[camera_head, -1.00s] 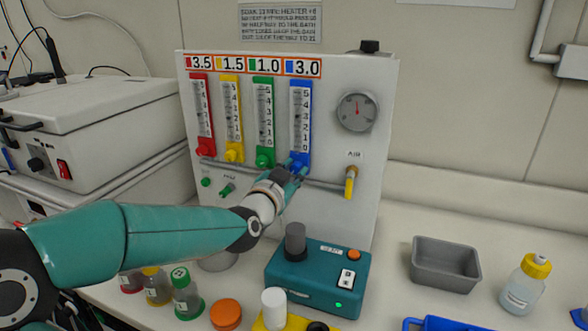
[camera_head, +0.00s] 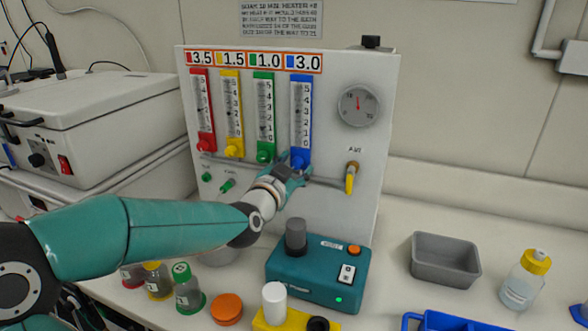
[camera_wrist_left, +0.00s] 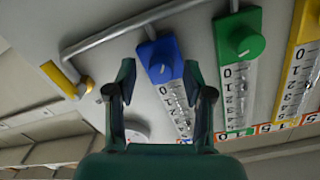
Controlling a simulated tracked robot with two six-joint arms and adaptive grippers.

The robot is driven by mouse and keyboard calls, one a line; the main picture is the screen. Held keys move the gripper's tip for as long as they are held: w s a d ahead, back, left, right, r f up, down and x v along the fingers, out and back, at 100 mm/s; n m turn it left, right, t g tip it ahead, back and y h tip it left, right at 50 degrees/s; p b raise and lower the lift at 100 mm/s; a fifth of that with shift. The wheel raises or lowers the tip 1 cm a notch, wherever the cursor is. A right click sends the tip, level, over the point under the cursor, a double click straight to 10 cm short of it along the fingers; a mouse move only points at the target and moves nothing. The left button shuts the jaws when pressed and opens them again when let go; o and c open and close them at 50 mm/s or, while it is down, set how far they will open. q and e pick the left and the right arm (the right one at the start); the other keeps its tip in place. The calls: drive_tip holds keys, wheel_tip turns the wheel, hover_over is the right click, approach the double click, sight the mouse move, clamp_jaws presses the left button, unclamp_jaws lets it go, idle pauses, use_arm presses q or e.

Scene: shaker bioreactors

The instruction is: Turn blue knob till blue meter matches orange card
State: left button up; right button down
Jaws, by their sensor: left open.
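The blue meter (camera_head: 301,105) is the rightmost of the vertical meters on the white panel. Its float is too small to read. The blue knob (camera_head: 299,163) is at its foot. The orange-bordered card (camera_head: 303,62) above it reads 3.0 beside a blue square. My left gripper (camera_head: 291,171) is just in front of and below the blue knob, covering a little of it. In the left wrist view, upside down, the gripper (camera_wrist_left: 158,88) is open and empty. The blue knob (camera_wrist_left: 161,71) shows beyond and between its fingertips, seemingly apart from them. My right gripper is out of view.
The green knob (camera_head: 265,155) is close on the left of the blue one. A pipe with a yellow-handled valve (camera_head: 350,180) is to the right. A teal device (camera_head: 318,280) stands below my left wrist. A grey bin (camera_head: 445,262) is at the right.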

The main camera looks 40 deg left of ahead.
use_arm(q)
drive_tip(key=shift+s, duration=0.15)
drive_tip(key=v, duration=1.1)
drive_tip(key=shift+s+d, duration=0.15)
drive_tip(key=shift+s, duration=0.2)
drive_tip(key=shift+f, duration=0.1)
